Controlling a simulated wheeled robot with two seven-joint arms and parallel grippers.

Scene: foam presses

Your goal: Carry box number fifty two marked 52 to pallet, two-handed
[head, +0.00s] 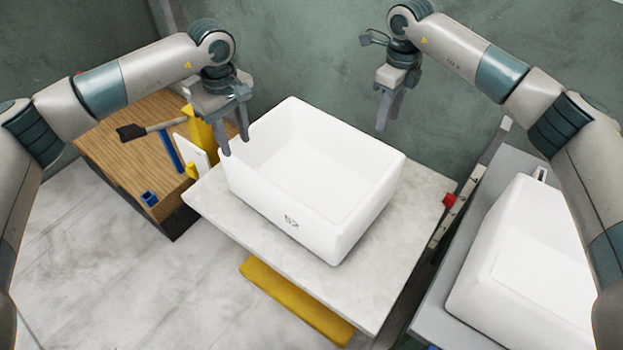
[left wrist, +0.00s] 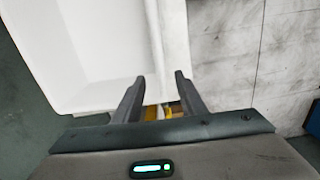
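The white open-topped box (head: 300,215) marked 52 stands upright on a pale grey slab-topped stand (head: 395,285). Its number faces the front, and its inside looks empty. My left gripper (head: 235,147) is at the box's left rim, pointing down with its fingers apart. In the left wrist view, the box wall (left wrist: 168,40) shows just beyond the spread fingertips (left wrist: 160,76); I cannot tell whether they straddle it. My right gripper (head: 388,124) hangs empty above and behind the box's right rear corner, fingers apart and clear of it. I cannot identify a pallet.
A second white box (head: 530,265) lies on a grey bench (head: 425,320) at the right. A wooden table (head: 110,150) at the left holds a hammer (head: 150,129) and a blue cup (head: 149,198). A yellow bar (head: 295,300) is below the slab. Floor at the front left is clear.

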